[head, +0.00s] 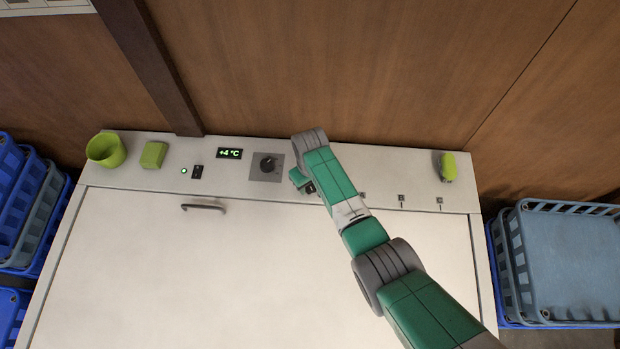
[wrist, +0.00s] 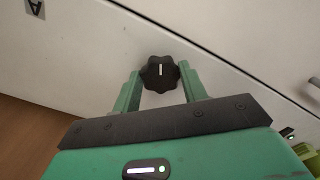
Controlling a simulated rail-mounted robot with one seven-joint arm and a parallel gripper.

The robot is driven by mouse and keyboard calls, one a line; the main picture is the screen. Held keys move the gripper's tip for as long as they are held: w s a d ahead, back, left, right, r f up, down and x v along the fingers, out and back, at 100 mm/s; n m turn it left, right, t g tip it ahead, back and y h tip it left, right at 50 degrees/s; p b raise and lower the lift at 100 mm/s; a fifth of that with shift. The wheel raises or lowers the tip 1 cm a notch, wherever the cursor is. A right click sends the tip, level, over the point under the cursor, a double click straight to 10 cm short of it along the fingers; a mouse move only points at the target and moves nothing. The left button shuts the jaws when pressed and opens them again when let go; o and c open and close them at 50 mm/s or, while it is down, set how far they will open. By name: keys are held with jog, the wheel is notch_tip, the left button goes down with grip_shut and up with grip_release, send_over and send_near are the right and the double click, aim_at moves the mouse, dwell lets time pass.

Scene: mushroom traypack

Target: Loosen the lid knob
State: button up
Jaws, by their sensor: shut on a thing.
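The lid knob (wrist: 160,73) is black and lobed, with a white line on its face, on the pale panel in the wrist view. My gripper (wrist: 160,82) has one green finger on each side of the knob and is shut on it. The white line points nearly straight up in the wrist view. In the head view my gripper (head: 303,184) is over the rear strip of the white chest, and my arm hides the knob there. The white lid (head: 200,270) lies flat and closed, with a grey handle (head: 204,208) near its rear edge.
A black dial (head: 267,164) on a grey plate sits just left of my gripper. Left of it are a display (head: 229,153), a switch (head: 197,172), a green block (head: 153,155) and a green cup (head: 105,149). Blue crates (head: 570,255) stand at both sides.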

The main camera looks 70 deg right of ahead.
aim_at(311, 185)
jog(key=n, duration=0.3)
jog(key=shift+d+n, duration=0.1)
jog(key=shift+n, duration=2)
jog(key=o, duration=1)
jog(key=shift+c, duration=0.2)
jog(key=shift+r, duration=0.1)
notch_tip(311, 185, up, 8)
jog(key=shift+f+p, duration=0.15)
jog(key=shift+p, duration=1)
